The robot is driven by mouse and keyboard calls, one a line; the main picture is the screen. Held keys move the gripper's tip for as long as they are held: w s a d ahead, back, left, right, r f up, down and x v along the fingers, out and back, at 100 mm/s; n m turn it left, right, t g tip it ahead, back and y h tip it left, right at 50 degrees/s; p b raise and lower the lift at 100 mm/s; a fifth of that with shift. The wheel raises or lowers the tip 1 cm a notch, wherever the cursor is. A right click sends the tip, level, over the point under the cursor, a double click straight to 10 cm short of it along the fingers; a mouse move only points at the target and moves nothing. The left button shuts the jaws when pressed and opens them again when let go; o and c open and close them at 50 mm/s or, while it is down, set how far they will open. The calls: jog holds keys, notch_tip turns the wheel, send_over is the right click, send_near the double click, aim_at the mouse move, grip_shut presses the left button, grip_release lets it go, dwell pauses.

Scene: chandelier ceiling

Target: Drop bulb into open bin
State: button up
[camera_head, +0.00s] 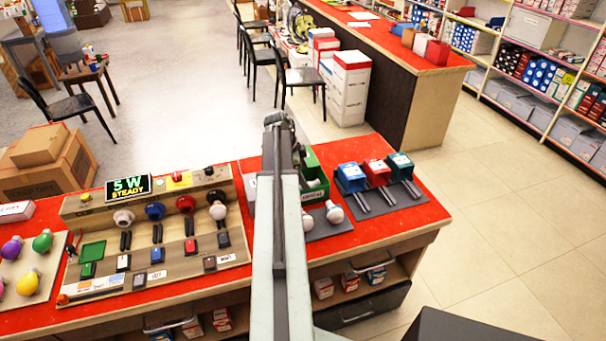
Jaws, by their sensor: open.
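A green bin (316,188) with a white label stands on the red counter, just right of my arm, which hides part of it. It looks open at the top. Two white bulbs, one at the left (307,222) and one at the right (334,212), lie on a grey mat in front of it. Blue (351,180), red (376,173) and teal (400,166) bins stand to the right and look closed.
A display (129,187) on the panel reads "5 W STEADY". A board with coloured bulbs, including a green bulb (42,241), lies at the far left. The counter's right end (425,213) is clear. Chairs, white boxes (350,85) and another counter stand beyond.

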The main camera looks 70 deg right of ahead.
jog(key=p+v, duration=0.7)
jog(key=shift+r, duration=0.3)
jog(key=shift+w, duration=0.15)
